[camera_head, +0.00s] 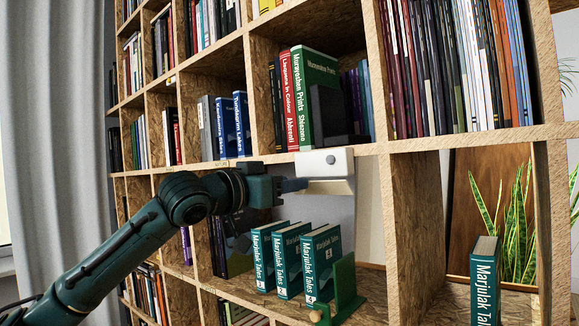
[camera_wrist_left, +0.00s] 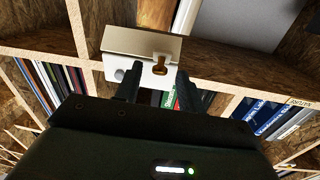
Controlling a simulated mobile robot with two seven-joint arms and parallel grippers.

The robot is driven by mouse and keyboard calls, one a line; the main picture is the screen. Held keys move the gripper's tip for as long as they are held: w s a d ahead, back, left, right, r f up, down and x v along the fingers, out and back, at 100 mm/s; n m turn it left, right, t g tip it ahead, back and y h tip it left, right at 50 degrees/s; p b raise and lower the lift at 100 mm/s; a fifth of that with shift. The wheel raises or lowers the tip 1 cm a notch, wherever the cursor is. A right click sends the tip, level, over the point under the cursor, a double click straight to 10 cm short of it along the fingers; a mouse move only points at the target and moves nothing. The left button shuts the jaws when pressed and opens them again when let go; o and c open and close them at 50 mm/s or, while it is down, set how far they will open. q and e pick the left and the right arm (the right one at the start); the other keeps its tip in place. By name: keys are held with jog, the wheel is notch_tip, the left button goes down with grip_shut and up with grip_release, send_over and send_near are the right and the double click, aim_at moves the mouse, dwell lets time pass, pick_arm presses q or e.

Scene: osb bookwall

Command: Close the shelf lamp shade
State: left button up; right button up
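The shelf lamp (camera_head: 325,163) is a white box fixed under the shelf board, above the compartment with the green books. Its cream shade (camera_head: 326,187) is at its lower side and looks like a tilted flap. In the left wrist view the shade (camera_wrist_left: 135,43) is a wide cream panel on the white lamp body, with a small brown knob (camera_wrist_left: 160,69) at its edge. My left gripper (camera_head: 297,185) is at the lamp's left end. In the left wrist view its two dark fingers (camera_wrist_left: 157,80) are apart, with the knob between or just beyond their tips; contact cannot be told.
Several green books (camera_head: 288,262) stand below the lamp, beside a green bookend (camera_head: 345,290). Another green book (camera_head: 485,283) stands at lower right, near a potted plant (camera_head: 514,235). OSB uprights (camera_head: 414,230) bound the compartment. The space right under the lamp is free.

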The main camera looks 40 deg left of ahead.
pick_arm(q)
jog(key=shift+w+d, duration=0.15)
jog(key=shift+w, duration=0.4)
grip_shut()
